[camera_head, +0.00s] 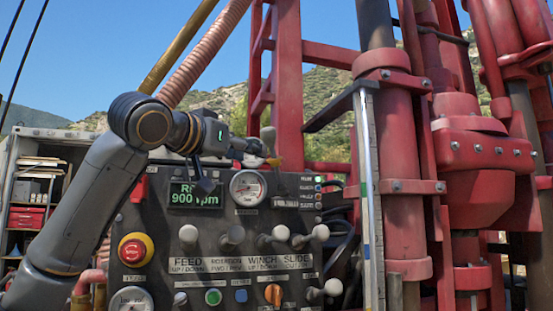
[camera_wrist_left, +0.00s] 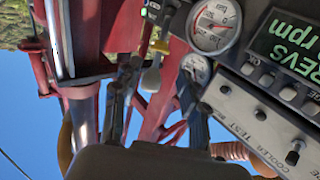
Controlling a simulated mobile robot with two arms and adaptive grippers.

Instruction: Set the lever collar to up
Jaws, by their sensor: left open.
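A lever with a pale grey knob (camera_head: 268,137) stands at the top edge of the dark control panel (camera_head: 150,222) in the head view. A small yellow piece that looks like its collar (camera_head: 274,162) shows just below the knob. In the left wrist view the knob (camera_wrist_left: 151,80) and the yellow collar (camera_wrist_left: 160,46) appear between my fingers. My left gripper (camera_head: 256,154) is open beside the lever; its fingers show apart in the wrist view (camera_wrist_left: 160,82). I cannot tell whether a finger touches the lever. My right gripper is out of view.
The panel carries a round gauge (camera_head: 248,188), a green display (camera_head: 195,195), a red stop button (camera_head: 135,249) and several knobbed levers (camera_head: 232,237). Red rig pipes (camera_head: 400,170) and a steel post (camera_head: 368,190) stand close on the right.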

